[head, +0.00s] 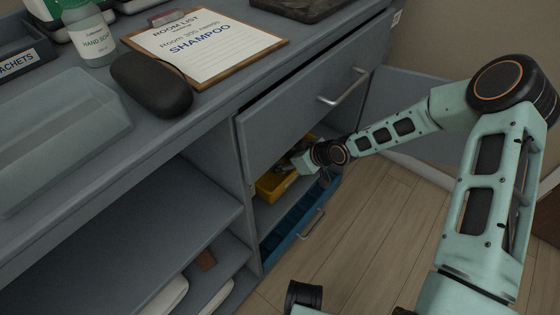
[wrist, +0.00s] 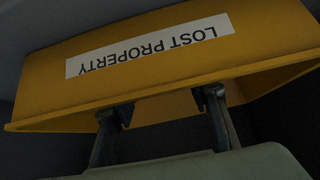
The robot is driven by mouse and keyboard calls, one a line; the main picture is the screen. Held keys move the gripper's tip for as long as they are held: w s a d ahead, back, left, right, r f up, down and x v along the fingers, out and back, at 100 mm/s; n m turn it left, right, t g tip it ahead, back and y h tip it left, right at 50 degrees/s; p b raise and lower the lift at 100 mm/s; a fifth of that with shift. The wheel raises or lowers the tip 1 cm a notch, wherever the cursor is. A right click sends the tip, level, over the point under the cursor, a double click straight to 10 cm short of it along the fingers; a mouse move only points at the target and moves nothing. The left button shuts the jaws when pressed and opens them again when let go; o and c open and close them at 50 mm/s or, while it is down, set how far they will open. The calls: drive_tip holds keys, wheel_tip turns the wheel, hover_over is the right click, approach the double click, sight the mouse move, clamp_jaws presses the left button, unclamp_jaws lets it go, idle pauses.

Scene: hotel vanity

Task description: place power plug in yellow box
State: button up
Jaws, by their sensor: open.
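The yellow box (head: 268,190) sits in the open compartment under the upper drawer, partly hidden by my gripper (head: 296,166). In the wrist view the box (wrist: 250,62) fills the upper part, with its white "LOST PROPERTY" label upside down. My gripper (wrist: 163,104) is open there, its two fingers apart with nothing visible between them. The fingertips overlap the lower edge of the box in the picture; I cannot tell if they touch it. I cannot make out a power plug in either view, and the inside of the box is hidden.
The upper drawer (head: 310,85) is just above my gripper. A blue drawer (head: 300,228) is below it. A clipboard (head: 205,45), a dark rounded case (head: 152,85), a soap bottle (head: 90,35) and a grey tray (head: 60,130) are on the counter.

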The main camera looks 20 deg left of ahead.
drive_tip(key=p+v, duration=0.4)
drive_tip(key=v, duration=0.6)
drive_tip(key=shift+d+r, duration=0.2)
drive_tip(key=shift+r, duration=0.15)
drive_tip(key=shift+s, duration=0.1)
